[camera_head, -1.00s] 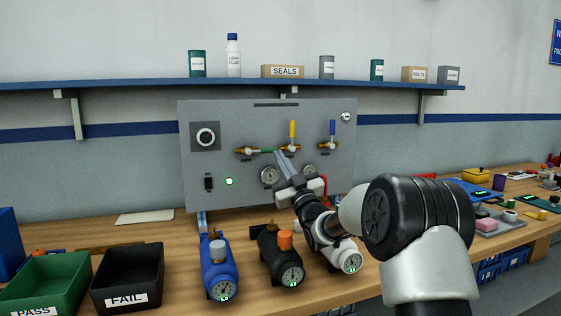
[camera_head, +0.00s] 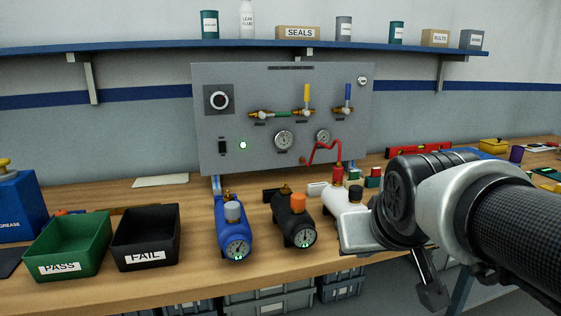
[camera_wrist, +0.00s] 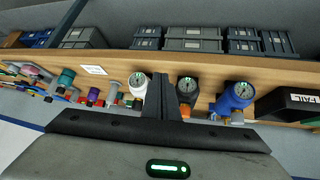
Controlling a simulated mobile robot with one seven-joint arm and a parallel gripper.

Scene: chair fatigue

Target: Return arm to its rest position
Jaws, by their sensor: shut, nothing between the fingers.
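My gripper shows in the wrist view with its two dark fingers (camera_wrist: 160,80) shut together and nothing between them. They point toward the workbench edge, which appears upside down there. In the head view my arm is folded at the right, in front of the bench, and its links hide most of the hand. The gripper is clear of the grey test panel (camera_head: 235,85). On the panel, the green valve handle (camera_head: 283,114) lies horizontal, and the yellow (camera_head: 307,93) and blue (camera_head: 348,94) handles stand upright.
Blue (camera_head: 228,232), black (camera_head: 285,228) and white (camera_head: 343,205) gauge cylinders stand on the bench (camera_head: 200,282). The white one is partly hidden by my arm. The green PASS bin (camera_head: 102,264) and black FAIL bin (camera_head: 171,249) look empty. A red hose (camera_head: 325,146) runs from the panel.

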